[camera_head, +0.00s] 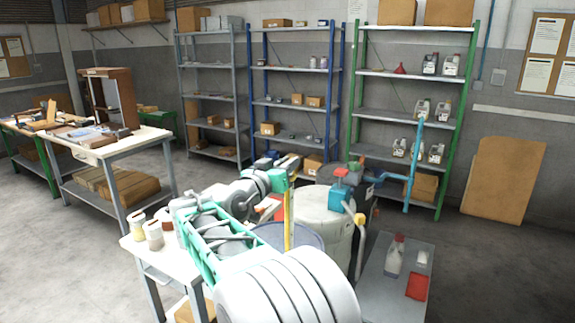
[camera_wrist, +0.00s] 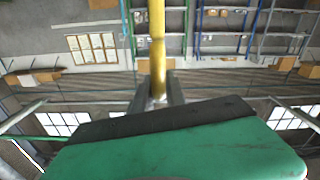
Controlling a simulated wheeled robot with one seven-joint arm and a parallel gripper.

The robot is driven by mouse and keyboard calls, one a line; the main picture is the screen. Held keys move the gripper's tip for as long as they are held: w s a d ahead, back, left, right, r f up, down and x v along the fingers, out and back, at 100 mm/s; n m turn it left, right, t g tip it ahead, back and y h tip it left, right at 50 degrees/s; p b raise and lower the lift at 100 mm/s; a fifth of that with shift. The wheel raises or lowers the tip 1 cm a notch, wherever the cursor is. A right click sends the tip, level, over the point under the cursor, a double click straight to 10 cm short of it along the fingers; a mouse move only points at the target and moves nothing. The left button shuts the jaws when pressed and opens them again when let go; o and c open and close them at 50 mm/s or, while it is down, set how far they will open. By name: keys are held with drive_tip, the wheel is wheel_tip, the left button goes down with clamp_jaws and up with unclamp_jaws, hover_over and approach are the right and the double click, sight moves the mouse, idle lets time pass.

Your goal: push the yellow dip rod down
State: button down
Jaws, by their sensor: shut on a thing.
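The yellow dip rod (camera_head: 287,222) stands upright in the head view, in front of the grey-rimmed open drum (camera_head: 308,238). Its lower part passes behind my arm, so its lower end is hidden. My gripper (camera_head: 284,184) is at the upper part of the rod. In the wrist view the yellow rod (camera_wrist: 157,45) runs between the two dark fingers of my gripper (camera_wrist: 157,92), which are shut on it.
A grey low platform (camera_head: 385,290) with a spray bottle (camera_head: 395,256) and a red box (camera_head: 417,286) is at the right. A white table (camera_head: 150,262) with jars is at the left.

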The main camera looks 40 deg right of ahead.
idle(0.8)
wheel_tip(320, 180, down, 29)
drive_tip(key=b, duration=2.6)
drive_tip(key=shift+s+f, duration=0.1)
drive_tip(key=shift+f, duration=0.25)
drive_tip(key=c, duration=1.8)
unclamp_jaws()
drive_tip(key=o, duration=0.4)
drive_tip(key=shift+a+r, duration=0.1)
drive_tip(key=shift+r, duration=0.1)
drive_tip(key=v, duration=0.7)
drive_tip(key=shift+s+a, duration=0.15)
drive_tip(key=shift+a, duration=0.1)
